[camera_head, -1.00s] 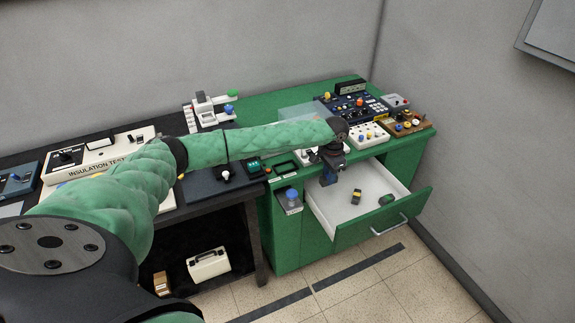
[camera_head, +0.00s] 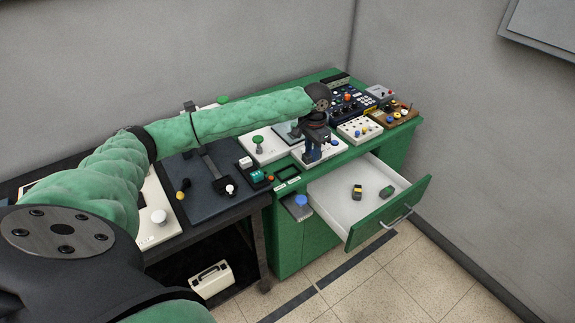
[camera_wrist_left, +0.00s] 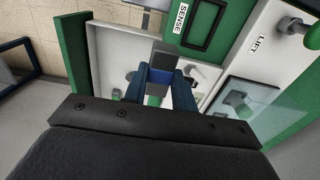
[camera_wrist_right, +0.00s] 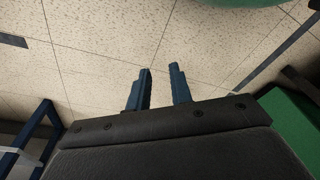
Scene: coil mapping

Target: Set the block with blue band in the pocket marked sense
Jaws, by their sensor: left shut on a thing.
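My left gripper (camera_head: 312,154) is over the white panel behind the open drawer. It is shut on a block, whose grey-blue end (camera_wrist_left: 165,62) shows between the blue fingers in the left wrist view. The pocket marked SENSE (camera_head: 287,173) is a dark-rimmed recess in the green top, left of the gripper in the head view. Its rim also shows in the left wrist view (camera_wrist_left: 205,27), beside the label. My right gripper (camera_wrist_right: 160,92) is open and empty above the floor.
The white drawer (camera_head: 335,207) stands open, holding a dark block with a yellow band (camera_head: 357,191) and a green block (camera_head: 387,191). A blue-topped item (camera_head: 301,200) sits on a side holder. A transparent panel (camera_head: 290,132) and instruments (camera_head: 352,103) crowd the bench.

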